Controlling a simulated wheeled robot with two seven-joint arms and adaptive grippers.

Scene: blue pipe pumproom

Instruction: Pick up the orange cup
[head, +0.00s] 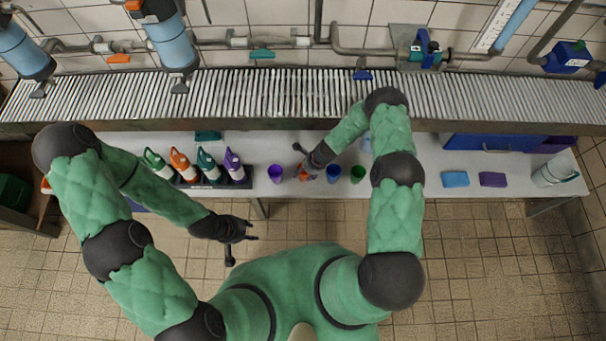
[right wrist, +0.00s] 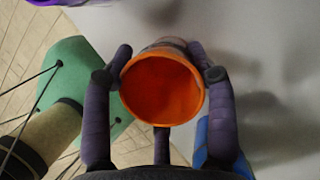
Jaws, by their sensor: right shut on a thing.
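The orange cup (right wrist: 162,90) is in the middle of the right wrist view, its open mouth facing the camera. My right gripper (right wrist: 162,70) is shut on it, with fingers on both sides and one below. In the head view the orange cup (head: 306,175) shows only in part at my right gripper (head: 302,165), between the purple cup and the blue cup on the white table. I cannot tell whether it touches the table. My left gripper (head: 248,231) is empty, with its fingers apart, over the floor in front of the table.
A purple cup (head: 275,174) stands left of the orange cup, a blue cup (head: 333,172) and a green cup (head: 357,174) right of it. Several bottles (head: 207,165) stand in a dark rack further left. Blue (head: 455,179) and purple (head: 492,179) sponges lie right. A roller conveyor (head: 270,92) runs behind.

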